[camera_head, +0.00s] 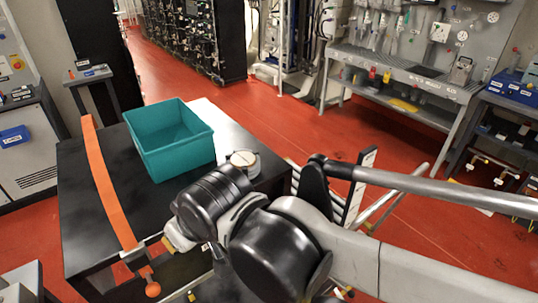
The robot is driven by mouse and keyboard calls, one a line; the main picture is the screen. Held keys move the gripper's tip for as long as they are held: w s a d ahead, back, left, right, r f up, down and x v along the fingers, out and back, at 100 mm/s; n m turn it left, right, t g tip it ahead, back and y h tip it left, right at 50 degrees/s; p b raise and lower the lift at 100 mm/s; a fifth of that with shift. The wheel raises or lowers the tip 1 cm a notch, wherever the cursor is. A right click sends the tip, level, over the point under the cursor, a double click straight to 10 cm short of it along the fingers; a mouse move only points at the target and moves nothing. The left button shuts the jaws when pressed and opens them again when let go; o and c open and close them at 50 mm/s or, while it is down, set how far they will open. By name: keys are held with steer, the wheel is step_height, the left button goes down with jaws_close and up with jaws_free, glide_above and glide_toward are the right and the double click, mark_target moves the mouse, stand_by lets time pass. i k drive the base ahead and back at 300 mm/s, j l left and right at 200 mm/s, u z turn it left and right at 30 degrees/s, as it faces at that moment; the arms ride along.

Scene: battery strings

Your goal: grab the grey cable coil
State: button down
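A round, pale grey thing with a light top (243,161) sits on the black table, just right of the teal bin. It may be the grey cable coil, but it is too small to be sure. My arm's dark wrist joints stand in front of it and hide its lower left part.
The teal bin (183,150) stands open on the black table (95,215). A long orange strip (105,185) runs along the table's left side. A white sheet (210,115) lies behind the bin. Grey shelving (410,75) stands back right, with red floor between.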

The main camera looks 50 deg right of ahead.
mark_target(248, 160)
steer(key=k+z, duration=0.1)
steer(key=z, duration=0.85)
steer(key=k+j+z, duration=0.1)
steer(key=k, duration=0.45)
steer(key=j, duration=0.1)
